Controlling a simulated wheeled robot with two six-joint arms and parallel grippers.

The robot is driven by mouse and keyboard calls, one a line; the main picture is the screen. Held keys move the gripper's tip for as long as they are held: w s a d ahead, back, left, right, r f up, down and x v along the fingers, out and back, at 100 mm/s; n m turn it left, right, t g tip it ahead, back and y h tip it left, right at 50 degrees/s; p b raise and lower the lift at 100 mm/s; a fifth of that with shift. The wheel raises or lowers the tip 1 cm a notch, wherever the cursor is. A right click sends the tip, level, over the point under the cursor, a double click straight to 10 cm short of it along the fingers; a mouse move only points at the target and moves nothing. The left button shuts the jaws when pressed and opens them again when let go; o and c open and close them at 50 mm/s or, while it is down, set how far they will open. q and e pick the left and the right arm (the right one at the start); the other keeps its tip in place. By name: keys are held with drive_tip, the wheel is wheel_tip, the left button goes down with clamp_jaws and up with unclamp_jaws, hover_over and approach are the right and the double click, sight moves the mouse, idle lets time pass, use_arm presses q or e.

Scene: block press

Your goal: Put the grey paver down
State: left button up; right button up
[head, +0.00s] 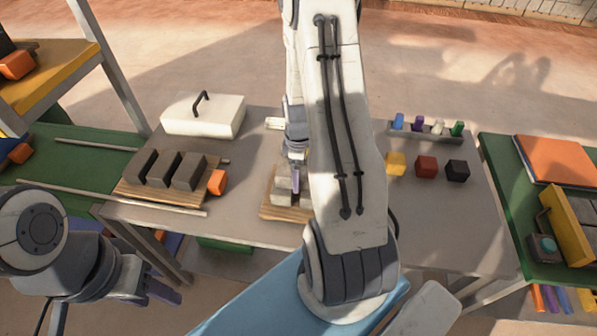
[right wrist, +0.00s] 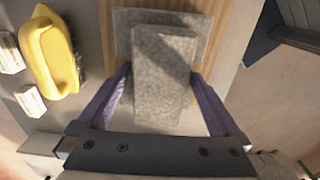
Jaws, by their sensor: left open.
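A grey paver (right wrist: 163,80) lies between the two purple fingers of my right gripper (right wrist: 161,72) in the right wrist view. The fingertips look pressed to its sides. Under it is another grey slab (right wrist: 122,35) on a wooden board (right wrist: 203,30). Whether the two touch cannot be told. In the head view the board (head: 270,212) is at the table's middle, with grey blocks (head: 281,182) on it, and my right arm hides its right part. My left gripper (head: 162,294) is open and empty at lower left, off the table's front edge.
A second board (head: 135,190) at left holds three grey blocks (head: 162,169) beside an orange block (head: 217,182). A white case (head: 203,116) stands behind. Yellow (head: 396,163), red (head: 426,166) and black (head: 457,170) blocks sit at right. A yellow-handled brush (right wrist: 52,62) lies beside the board.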

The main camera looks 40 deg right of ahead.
drive_tip(key=shift+r, duration=0.2)
wheel_tip(320, 180, up, 13)
drive_tip(key=s+a+r, duration=0.2)
drive_tip(key=a, duration=0.8)
drive_tip(key=s+a+r, duration=0.1)
drive_tip(key=a+r, duration=0.2)
drive_tip(key=a, duration=0.8)
drive_tip(key=s+a+r+y, duration=0.1)
drive_tip(key=s+a, duration=0.9)
drive_tip(key=s, duration=0.3)
drive_tip(key=shift+s+r+m+b, duration=0.2)
drive_tip(key=shift+m+b, duration=0.1)
drive_tip(key=shift+m, duration=0.1)
